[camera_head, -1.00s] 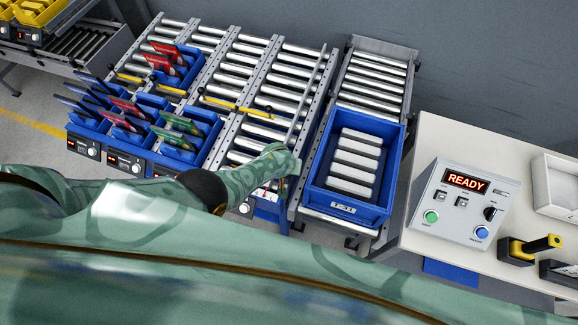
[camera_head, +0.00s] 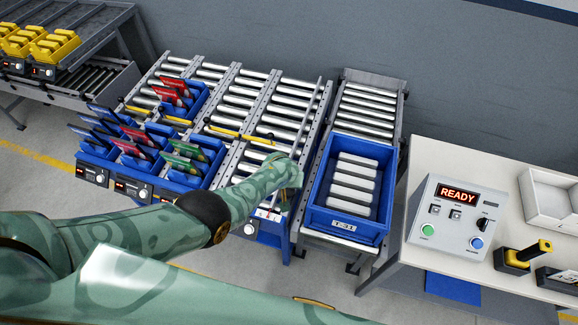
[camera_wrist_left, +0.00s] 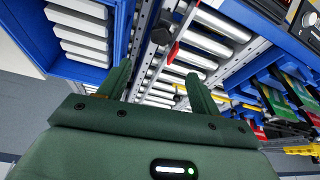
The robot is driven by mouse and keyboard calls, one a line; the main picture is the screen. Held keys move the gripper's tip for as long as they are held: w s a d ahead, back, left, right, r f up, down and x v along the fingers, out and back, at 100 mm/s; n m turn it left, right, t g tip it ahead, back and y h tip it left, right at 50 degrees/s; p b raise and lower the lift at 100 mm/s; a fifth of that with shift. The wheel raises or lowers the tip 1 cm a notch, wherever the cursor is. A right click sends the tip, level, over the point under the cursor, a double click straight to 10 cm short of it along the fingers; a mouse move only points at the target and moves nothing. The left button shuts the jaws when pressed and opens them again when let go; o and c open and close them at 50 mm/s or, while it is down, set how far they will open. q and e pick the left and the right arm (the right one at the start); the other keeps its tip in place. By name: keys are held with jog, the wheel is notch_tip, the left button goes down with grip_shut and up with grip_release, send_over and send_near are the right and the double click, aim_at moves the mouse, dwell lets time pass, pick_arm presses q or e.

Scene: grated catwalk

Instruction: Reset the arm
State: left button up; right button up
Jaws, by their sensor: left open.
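My left arm (camera_head: 150,232) comes in from the left in the head view, patterned green with a dark joint band. Its left gripper (camera_head: 292,176) hangs over the front end of the roller lanes, just left of the blue tote. In the left wrist view the two green fingers of the left gripper (camera_wrist_left: 160,85) stand apart with nothing between them, above rollers. A green arm part of mine crosses the bottom of the head view. My right gripper is not visible.
A blue tote (camera_head: 343,228) of pale bars sits on the right conveyor. Blue bins (camera_head: 180,178) with red, blue and green items stand left. A control box reading READY (camera_head: 455,213) stands on the white table (camera_head: 488,160). Yellow bins (camera_head: 35,45) are far left.

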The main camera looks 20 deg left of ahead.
pick_arm(q)
jog(key=s+a+f+m+b, duration=0.1)
jog(key=s+a+f+b, duration=0.1)
jog(key=s+f+b, duration=0.6)
jog(key=s+a+f+m+t+h+b, duration=0.1)
jog(key=s+f+m+b, duration=0.15)
jog(key=f, duration=0.85)
jog(key=s+a+f+m+b, duration=0.1)
jog(key=s+a+f+b, duration=0.1)
jog(key=s+f+b, duration=0.65)
jog(key=s+a+f+g+b, duration=0.2)
jog(key=s+f+b, duration=0.4)
jog(key=s+f, duration=0.5)
jog(key=s+a+f+g+b, duration=0.2)
jog(key=s+f+b, duration=0.4)
jog(key=s+f, duration=0.5)
jog(key=s+a, duration=0.1)
jog(key=s, duration=0.7)
jog(key=shift+s+a+g+y, duration=0.15)
jog(key=shift+a+g+y, duration=0.15)
jog(key=shift+a, duration=0.1)
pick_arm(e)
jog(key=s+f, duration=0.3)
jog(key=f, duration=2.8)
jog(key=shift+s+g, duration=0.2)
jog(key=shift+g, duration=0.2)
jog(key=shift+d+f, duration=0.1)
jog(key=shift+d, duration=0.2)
